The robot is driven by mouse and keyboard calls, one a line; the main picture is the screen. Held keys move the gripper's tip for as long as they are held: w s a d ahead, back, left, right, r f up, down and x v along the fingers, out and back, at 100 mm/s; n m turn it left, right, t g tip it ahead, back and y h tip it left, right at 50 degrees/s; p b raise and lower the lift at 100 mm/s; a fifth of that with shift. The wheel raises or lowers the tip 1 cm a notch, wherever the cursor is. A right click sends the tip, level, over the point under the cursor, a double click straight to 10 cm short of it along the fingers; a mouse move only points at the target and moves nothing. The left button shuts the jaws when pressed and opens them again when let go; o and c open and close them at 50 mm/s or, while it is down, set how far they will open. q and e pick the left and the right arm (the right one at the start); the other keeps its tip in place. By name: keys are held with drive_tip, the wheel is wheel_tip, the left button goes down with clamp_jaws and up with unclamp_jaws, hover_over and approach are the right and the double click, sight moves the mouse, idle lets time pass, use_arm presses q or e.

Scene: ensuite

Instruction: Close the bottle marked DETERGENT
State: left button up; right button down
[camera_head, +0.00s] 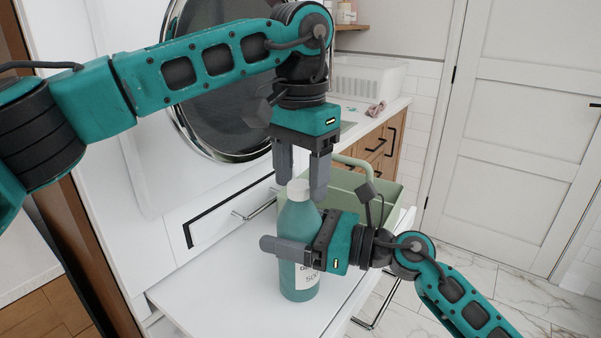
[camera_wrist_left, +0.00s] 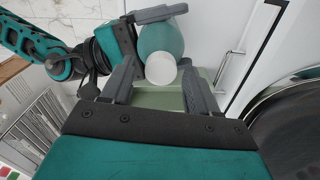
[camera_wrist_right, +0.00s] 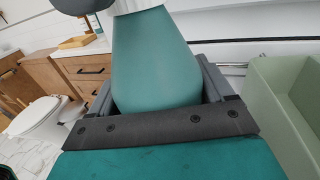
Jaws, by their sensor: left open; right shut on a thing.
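The teal bottle (camera_head: 299,225) stands upright on the white pull-out shelf, with a partly hidden label (camera_head: 304,276). A white cap (camera_head: 299,189) sits at its top; whether it is screwed down I cannot tell. My right gripper (camera_head: 290,247) is shut on the bottle's body from the right. The bottle fills the space between its fingers in the right wrist view (camera_wrist_right: 158,65). My left gripper (camera_head: 303,188) points down above the bottle, open, its fingers on either side of the cap. The left wrist view shows the cap (camera_wrist_left: 160,68) between the open fingertips.
The white shelf (camera_head: 205,292) has bare room left of the bottle. A green basket (camera_head: 378,190) stands close behind and right of it. The round glass door (camera_head: 222,100) of a machine is at the back left. A drawer with a dark-framed front (camera_head: 215,214) is beside the shelf.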

use_arm(q)
drive_tip(key=shift+r, duration=2.25)
drive_tip(key=shift+c, duration=0.3)
